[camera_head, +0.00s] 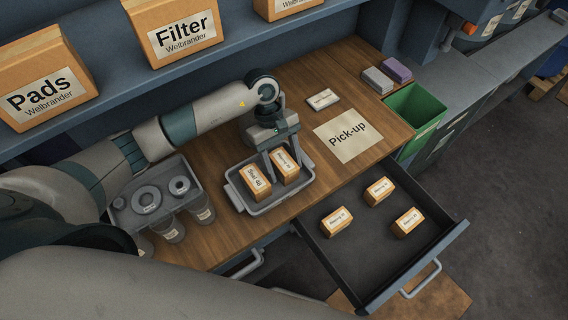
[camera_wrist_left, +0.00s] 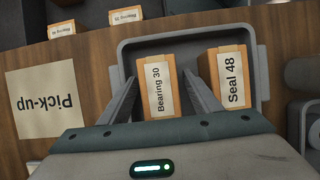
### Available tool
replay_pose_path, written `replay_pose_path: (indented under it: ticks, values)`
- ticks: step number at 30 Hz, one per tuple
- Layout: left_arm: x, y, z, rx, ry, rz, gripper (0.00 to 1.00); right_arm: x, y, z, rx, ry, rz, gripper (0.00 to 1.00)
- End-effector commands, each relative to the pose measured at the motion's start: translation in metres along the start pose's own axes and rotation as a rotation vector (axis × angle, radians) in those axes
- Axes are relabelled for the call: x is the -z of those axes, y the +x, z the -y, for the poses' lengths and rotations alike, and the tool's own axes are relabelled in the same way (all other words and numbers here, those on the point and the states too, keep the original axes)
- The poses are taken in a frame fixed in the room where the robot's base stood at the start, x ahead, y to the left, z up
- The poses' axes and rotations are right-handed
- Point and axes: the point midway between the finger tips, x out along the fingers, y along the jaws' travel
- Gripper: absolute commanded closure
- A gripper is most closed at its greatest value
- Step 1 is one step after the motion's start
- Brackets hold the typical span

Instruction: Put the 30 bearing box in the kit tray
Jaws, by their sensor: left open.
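The Bearing 30 box (camera_wrist_left: 157,88) is a small orange-brown box with a white label. It is inside the grey kit tray (camera_head: 237,196), to the right of the Seal 48 box (camera_head: 254,181) in the head view. In the left wrist view the Seal 48 box (camera_wrist_left: 231,80) is to its right. My left gripper (camera_head: 283,164) is open above the tray. Its fingers stand on either side of the Bearing 30 box, with gaps visible in the left wrist view. The right finger comes down between the two boxes. My right gripper is not in view.
The open drawer (camera_head: 385,262) holds three similar boxes (camera_head: 380,189), spaced apart. A Pick-up sheet (camera_head: 348,135) and a small white-labelled item (camera_head: 322,99) lie on the wooden bench. A holder with round parts (camera_head: 146,199) stands left of the tray. A green bin (camera_head: 414,108) is at the right.

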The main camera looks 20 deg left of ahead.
Motion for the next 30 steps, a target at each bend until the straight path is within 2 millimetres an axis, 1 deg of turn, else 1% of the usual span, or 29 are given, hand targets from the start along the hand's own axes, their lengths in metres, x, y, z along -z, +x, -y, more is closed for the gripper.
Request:
replay_pose_path:
  ticks: [2,5,15,18,23,30]
  values:
    - [-0.001,-0.003,0.0,-0.001,0.0,0.0,0.42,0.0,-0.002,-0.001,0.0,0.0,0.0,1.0]
    - [0.001,-0.011,-0.001,-0.004,0.001,-0.002,0.42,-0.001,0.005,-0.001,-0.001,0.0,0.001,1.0]
    - [0.002,-0.057,-0.001,-0.003,0.0,-0.003,0.42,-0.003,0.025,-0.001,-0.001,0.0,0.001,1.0]
    - [0.001,-0.068,-0.001,-0.002,0.001,-0.002,0.42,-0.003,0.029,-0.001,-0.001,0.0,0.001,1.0]
    - [0.0,-0.076,0.0,0.0,0.0,0.0,0.42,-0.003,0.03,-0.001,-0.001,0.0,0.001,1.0]
    - [-0.001,-0.076,0.0,0.0,0.0,0.0,0.42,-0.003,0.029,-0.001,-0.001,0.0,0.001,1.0]
